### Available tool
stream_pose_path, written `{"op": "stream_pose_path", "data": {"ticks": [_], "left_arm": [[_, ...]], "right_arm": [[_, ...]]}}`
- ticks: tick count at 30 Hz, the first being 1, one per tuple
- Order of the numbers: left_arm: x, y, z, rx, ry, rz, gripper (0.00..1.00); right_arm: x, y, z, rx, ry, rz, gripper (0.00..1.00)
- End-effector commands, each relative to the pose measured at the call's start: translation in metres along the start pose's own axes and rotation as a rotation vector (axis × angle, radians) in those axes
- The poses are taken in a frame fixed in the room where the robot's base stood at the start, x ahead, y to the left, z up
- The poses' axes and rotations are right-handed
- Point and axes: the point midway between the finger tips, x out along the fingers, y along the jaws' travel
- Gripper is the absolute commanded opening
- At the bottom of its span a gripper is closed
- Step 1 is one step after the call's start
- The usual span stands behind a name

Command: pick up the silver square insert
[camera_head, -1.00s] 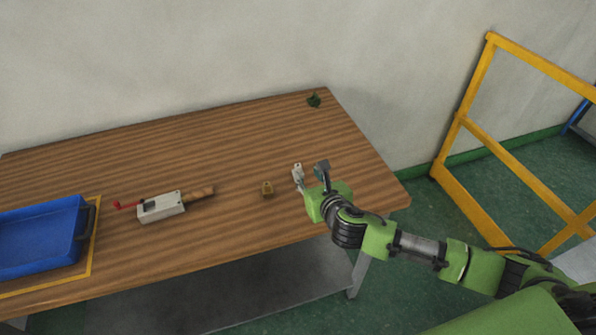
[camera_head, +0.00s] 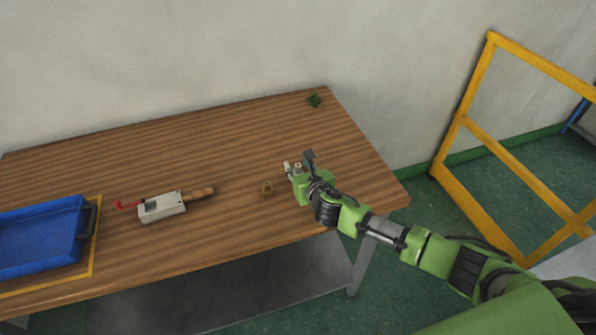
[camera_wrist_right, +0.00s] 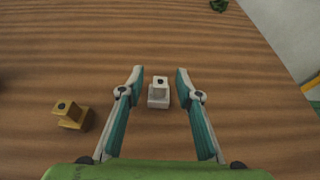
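The silver square insert (camera_wrist_right: 158,95) stands on the wooden table, between the spread fingers of my right gripper (camera_wrist_right: 159,78) in the right wrist view. There is a gap on both sides, so the gripper is open and not touching it. In the head view the insert (camera_head: 298,167) shows as a small pale piece between the fingertips of my right gripper (camera_head: 298,161), partly hidden by the hand. My left gripper is not in view.
A brass-coloured insert (camera_head: 267,188) stands to the left of my right gripper. Further left are a grey mould with a wooden handle and red lever (camera_head: 162,207) and a blue tray (camera_head: 88,222). A small green object (camera_head: 314,100) lies at the back right corner.

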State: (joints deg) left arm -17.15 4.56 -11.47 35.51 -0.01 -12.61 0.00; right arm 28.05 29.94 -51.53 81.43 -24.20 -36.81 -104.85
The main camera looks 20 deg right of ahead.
Motion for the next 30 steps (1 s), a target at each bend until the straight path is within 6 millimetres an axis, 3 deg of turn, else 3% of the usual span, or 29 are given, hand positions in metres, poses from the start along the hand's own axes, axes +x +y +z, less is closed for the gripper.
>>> {"op": "stream_pose_path", "data": {"ticks": [3, 7, 20, 26, 30], "left_arm": [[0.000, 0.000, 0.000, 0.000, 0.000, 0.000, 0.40], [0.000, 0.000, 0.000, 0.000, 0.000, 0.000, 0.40], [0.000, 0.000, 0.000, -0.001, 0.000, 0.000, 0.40], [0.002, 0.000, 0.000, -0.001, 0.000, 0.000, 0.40], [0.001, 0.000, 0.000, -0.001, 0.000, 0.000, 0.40]], "right_arm": [[0.000, 0.000, 0.000, 0.000, -0.001, 0.000, 0.32], [0.000, 0.000, 0.000, 0.000, -0.001, 0.000, 0.01], [-0.001, 0.000, 0.003, 0.000, -0.002, 0.000, 0.00], [-0.008, -0.001, 0.023, 0.000, -0.007, 0.000, 0.00], [-0.031, 0.006, 0.041, 0.000, -0.005, 0.004, 0.00]]}}
